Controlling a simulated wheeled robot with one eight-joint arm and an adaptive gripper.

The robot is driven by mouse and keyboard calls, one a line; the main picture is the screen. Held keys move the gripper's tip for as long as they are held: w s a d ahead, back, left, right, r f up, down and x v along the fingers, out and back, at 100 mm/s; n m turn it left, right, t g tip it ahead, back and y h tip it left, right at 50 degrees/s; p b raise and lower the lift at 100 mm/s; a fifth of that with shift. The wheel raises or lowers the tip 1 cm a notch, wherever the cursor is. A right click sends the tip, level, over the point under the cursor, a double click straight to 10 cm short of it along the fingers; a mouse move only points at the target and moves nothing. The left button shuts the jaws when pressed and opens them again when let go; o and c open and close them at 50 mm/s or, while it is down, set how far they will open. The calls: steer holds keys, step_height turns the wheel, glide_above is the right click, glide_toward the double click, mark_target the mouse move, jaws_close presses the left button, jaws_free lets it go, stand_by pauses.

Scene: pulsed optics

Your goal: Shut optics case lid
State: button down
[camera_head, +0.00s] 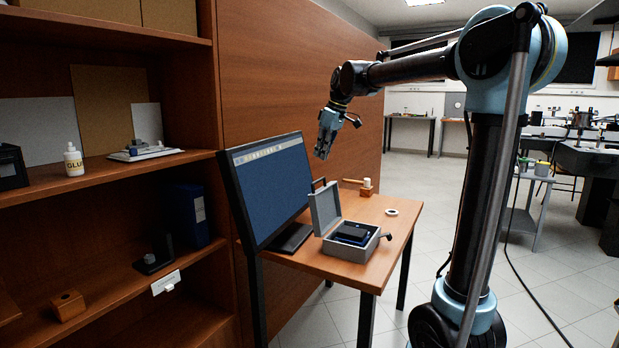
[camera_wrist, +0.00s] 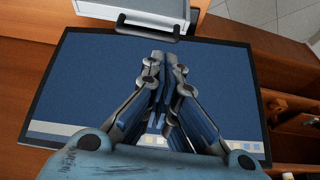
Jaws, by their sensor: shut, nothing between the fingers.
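The grey optics case (camera_head: 351,243) stands on the small wooden table, with a dark blue and black item inside. Its lid (camera_head: 325,208) is open and stands roughly upright on the monitor side, with a dark handle (camera_head: 318,184) at its top. In the wrist view the lid (camera_wrist: 150,14) shows at the top edge, with its dark handle (camera_wrist: 146,34) just beyond my fingertips. My gripper (camera_head: 322,154) is shut and empty, above the lid and apart from it in the head view. Its fingers (camera_wrist: 162,58) meet in the wrist view, over the monitor.
A monitor (camera_head: 272,187) stands on the table (camera_head: 392,233) close beside the lid. A wooden-handled mallet-like tool (camera_head: 366,186) and a white ring (camera_head: 391,212) lie behind the case. Shelves (camera_head: 100,178) with a glue bottle (camera_head: 73,160) are at the left. Air above the case is clear.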

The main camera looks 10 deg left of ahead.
steer(key=a+x, duration=0.1)
steer(key=x, duration=0.9)
steer(key=shift+w+a+r, duration=0.25)
steer(key=shift+w+a, duration=0.05)
steer(key=shift+a, duration=0.05)
steer(key=shift+s, duration=0.1)
